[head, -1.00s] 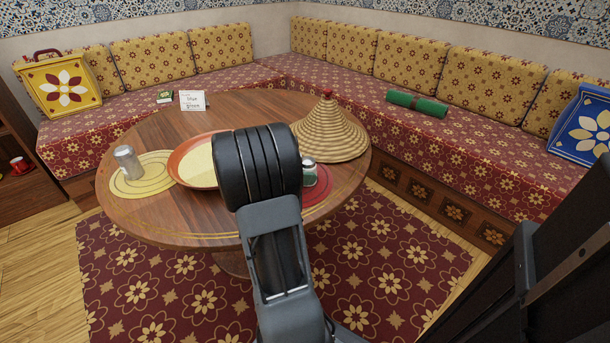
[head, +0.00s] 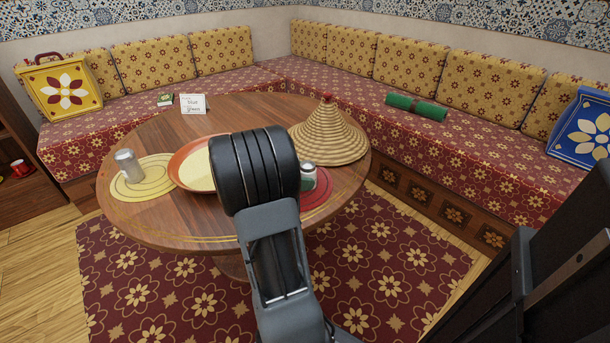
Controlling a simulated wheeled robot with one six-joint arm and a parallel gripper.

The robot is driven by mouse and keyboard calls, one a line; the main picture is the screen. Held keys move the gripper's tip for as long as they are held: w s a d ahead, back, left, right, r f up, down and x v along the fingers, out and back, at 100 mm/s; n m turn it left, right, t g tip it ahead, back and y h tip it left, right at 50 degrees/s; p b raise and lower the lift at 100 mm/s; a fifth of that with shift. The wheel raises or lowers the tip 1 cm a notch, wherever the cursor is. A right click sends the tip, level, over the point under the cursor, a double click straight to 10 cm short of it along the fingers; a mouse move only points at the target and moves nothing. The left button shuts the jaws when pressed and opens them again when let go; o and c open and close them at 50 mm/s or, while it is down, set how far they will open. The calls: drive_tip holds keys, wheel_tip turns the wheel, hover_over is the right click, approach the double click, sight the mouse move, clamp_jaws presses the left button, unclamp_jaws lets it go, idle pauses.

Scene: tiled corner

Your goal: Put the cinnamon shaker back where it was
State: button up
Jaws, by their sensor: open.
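Two shakers stand upright on the round wooden table (head: 240,109). A silver-grey shaker (head: 129,166) is on the yellow round mat (head: 154,187) at the left. A second shaker (head: 308,177), with a pale metal top and a darker greenish lower part, is on the red round mat (head: 318,201) at the right. My arm partly hides this second shaker and its mat. I cannot read a label on either, so I cannot tell which is the cinnamon shaker. My arm reaches up over the table's front edge, and my gripper is hidden behind it.
An orange-rimmed dish (head: 182,181) with a pale inside sits mid-table, partly behind my arm. A woven cone lid (head: 328,134) stands at the right. A white card (head: 193,103) and a small green box (head: 165,99) are at the back. Cushioned benches border the table behind and right.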

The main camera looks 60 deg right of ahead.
drive_tip(key=p+v, duration=0.2)
drive_tip(key=v, duration=0.7)
drive_tip(key=shift+w+r+p, duration=0.1)
drive_tip(key=shift+r+p, duration=0.05)
drive_tip(key=shift+p, duration=0.15)
drive_tip(key=shift+v, duration=0.9)
drive_tip(key=a+m+t+y, duration=0.2)
drive_tip(key=a, duration=0.4)
drive_tip(key=s+a+f+m+t+y, duration=0.1)
drive_tip(key=a+m+t+y, duration=0.1)
drive_tip(key=a, duration=0.4)
drive_tip(key=s+a+m+t+y, duration=0.1)
drive_tip(key=a+t+y, duration=0.1)
drive_tip(key=a, duration=0.3)
drive_tip(key=shift+s+a+f+m+t, duration=0.1)
drive_tip(key=shift+a+f+m+t, duration=0.2)
drive_tip(key=shift+a+f+m, duration=0.1)
drive_tip(key=s+a+m+t+y, duration=0.2)
drive_tip(key=a+m+t+y, duration=0.2)
drive_tip(key=a, duration=0.7)
drive_tip(key=shift+m+y, duration=0.3)
drive_tip(key=shift+y, duration=0.1)
drive_tip(key=shift+a+r+p, duration=0.1)
drive_tip(key=shift+a+p, duration=0.05)
drive_tip(key=shift+p, duration=0.15)
wheel_tip(320, 180, up, 30)
drive_tip(key=t+p, duration=0.1)
drive_tip(key=p, duration=2.7)
drive_tip(key=shift+s, duration=0.15)
